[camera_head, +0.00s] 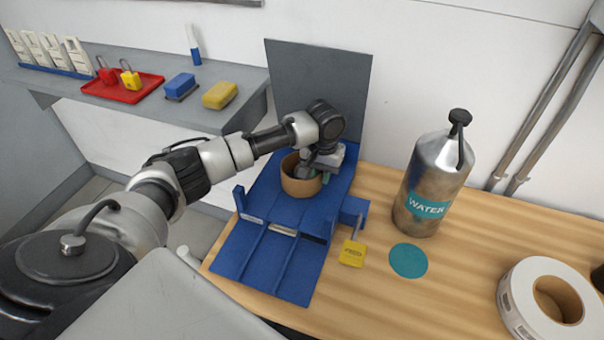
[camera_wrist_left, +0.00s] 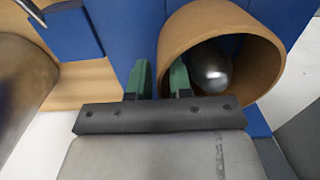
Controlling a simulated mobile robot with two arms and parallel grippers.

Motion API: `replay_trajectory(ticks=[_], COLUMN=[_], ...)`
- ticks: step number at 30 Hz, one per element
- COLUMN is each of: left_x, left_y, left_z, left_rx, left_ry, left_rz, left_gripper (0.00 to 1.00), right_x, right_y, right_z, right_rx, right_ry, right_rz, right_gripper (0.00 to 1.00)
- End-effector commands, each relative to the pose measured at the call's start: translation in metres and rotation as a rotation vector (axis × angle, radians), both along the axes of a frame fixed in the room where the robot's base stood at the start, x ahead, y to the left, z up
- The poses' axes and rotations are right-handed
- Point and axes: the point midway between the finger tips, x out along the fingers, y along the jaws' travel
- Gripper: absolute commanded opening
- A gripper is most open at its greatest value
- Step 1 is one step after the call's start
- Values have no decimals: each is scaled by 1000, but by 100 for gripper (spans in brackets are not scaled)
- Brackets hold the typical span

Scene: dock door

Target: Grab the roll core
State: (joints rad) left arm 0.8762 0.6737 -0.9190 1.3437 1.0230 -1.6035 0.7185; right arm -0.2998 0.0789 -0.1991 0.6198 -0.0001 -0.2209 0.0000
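The roll core (camera_head: 300,185) is a short brown cardboard tube on the blue fixture, in front of its grey back plate. It also shows in the left wrist view (camera_wrist_left: 262,68), open end toward the camera, with a rounded grey metal piece inside it. My left gripper (camera_head: 323,178) is at the core's right side in the head view. In the left wrist view its two green fingers (camera_wrist_left: 158,82) stand apart at the core's near wall, one outside and one over the opening. A gap shows between them; contact with the wall is not clear. My right gripper is out of view.
The blue fixture (camera_head: 255,250) has slots and raised posts. A yellow tag (camera_head: 352,253), a teal disc (camera_head: 408,260), a metal water bottle (camera_head: 433,180) and a white roll (camera_head: 550,300) are on the wooden bench. A grey shelf (camera_head: 200,110) holds a red tray (camera_head: 122,87) and blocks.

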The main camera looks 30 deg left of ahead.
Motion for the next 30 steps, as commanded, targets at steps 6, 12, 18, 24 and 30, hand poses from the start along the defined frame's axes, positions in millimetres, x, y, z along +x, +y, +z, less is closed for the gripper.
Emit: replay_trajectory(ticks=[6,12,18,24,30], left_x=[0,0,0,0,0], left_y=[0,0,0,0,0], left_z=[-15,-14,-14,-14,-5], left_rx=[1,0,0,0,0], left_ry=[-1,-1,-1,-1,-3], left_rz=[0,0,0,0,0], left_gripper=[20,14,0,0,0], right_x=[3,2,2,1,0], right_y=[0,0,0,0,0], right_z=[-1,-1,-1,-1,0], right_rx=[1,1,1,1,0], right_ry=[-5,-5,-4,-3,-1], right_rz=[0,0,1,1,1], right_gripper=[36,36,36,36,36])
